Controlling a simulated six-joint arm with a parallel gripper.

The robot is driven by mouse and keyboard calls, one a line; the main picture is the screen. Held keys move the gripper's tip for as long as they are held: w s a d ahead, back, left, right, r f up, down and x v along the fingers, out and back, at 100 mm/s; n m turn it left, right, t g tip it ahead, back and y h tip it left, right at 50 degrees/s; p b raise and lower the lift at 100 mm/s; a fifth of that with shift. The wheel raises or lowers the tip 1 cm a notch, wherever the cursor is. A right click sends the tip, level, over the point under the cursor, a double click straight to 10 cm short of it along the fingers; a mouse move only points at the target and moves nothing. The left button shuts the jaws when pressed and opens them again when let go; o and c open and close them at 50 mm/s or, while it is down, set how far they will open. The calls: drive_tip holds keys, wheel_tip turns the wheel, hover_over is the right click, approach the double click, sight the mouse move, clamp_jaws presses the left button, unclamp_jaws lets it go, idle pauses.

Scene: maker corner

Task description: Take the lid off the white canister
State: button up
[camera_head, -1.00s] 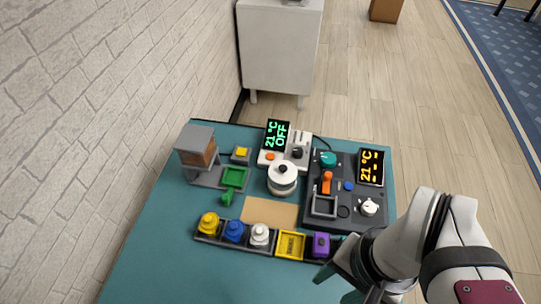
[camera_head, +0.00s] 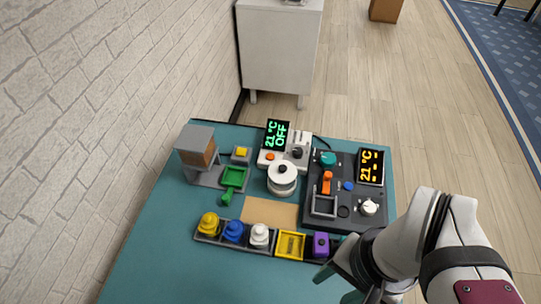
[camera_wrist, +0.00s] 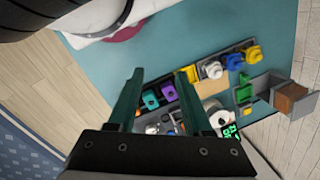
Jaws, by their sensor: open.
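The white canister (camera_head: 259,235) stands upright in a dark rack (camera_head: 270,252), between a blue canister (camera_head: 234,232) and a yellow open box (camera_head: 290,244). Its lid looks to be on top, with a small knob. In the wrist view the white canister (camera_wrist: 212,69) shows beyond the fingers, to the right. My gripper (camera_head: 338,262) is at the rack's right end, apart from the canister. In the wrist view my gripper (camera_wrist: 160,78) has its two green fingers spread with nothing held between them.
A yellow canister (camera_head: 209,223) and a purple block (camera_head: 321,244) share the rack. Behind are a tan mat (camera_head: 270,212), a white pot with a black knob (camera_head: 282,180) and a dark control panel (camera_head: 345,215). The teal table (camera_head: 165,260) is clear at front left.

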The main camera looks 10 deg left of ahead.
drive_tip(key=shift+o, duration=0.2)
drive_tip(key=shift+o, duration=0.5)
drive_tip(key=n+h, duration=0.2)
drive_tip(key=n, duration=3.2)
hover_over(259, 230)
wheel_tip(259, 230, down, 16)
drive_tip(key=shift+r, duration=0.15)
clamp_jaws()
